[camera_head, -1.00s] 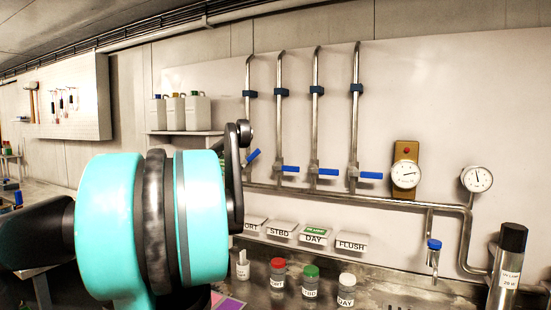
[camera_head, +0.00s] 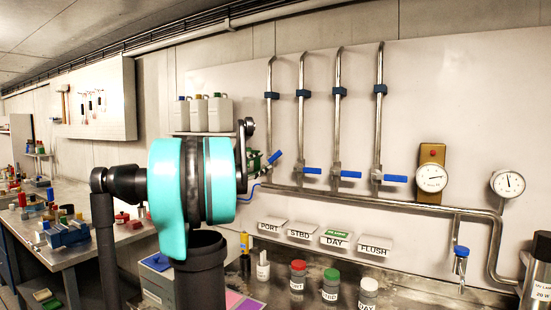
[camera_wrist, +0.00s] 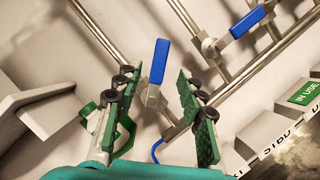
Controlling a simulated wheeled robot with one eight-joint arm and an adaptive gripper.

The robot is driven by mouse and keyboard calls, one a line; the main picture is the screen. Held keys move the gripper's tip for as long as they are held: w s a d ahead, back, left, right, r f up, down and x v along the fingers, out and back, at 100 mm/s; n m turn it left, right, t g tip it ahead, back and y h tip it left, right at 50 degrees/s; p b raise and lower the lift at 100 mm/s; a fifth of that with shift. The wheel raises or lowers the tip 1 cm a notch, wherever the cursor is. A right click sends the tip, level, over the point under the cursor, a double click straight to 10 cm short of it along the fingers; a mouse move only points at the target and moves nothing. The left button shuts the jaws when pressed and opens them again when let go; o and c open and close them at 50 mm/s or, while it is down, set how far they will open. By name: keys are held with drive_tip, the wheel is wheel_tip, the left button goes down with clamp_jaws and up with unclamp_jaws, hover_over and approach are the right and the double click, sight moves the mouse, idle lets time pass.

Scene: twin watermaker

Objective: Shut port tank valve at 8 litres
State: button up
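The port valve is the leftmost on the wall pipes. Its blue lever (camera_head: 275,158) slants up to the right in the head view, unlike the level levers of the other valves. In the wrist view the blue lever (camera_wrist: 159,61) stands between the two green-padded fingers of my gripper (camera_wrist: 157,82). The fingers are apart, with visible room on both sides of the lever, and I see no contact. In the head view my gripper (camera_head: 255,163) is mostly hidden behind my teal wrist. The PORT sign (camera_head: 270,226) is below the pipes. No litre reading is legible.
The neighbouring valve's blue lever (camera_wrist: 247,22) is close on the right. A green IN USE tag (camera_head: 337,234) sits on the DAY sign. Capped sample bottles (camera_head: 298,277) stand on the bench. White jugs (camera_head: 219,114) stand on a shelf behind my arm.

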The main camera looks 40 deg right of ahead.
sight(274, 157)
drive_tip(key=x, duration=0.8)
drive_tip(key=shift+a, duration=0.1)
clamp_jaws()
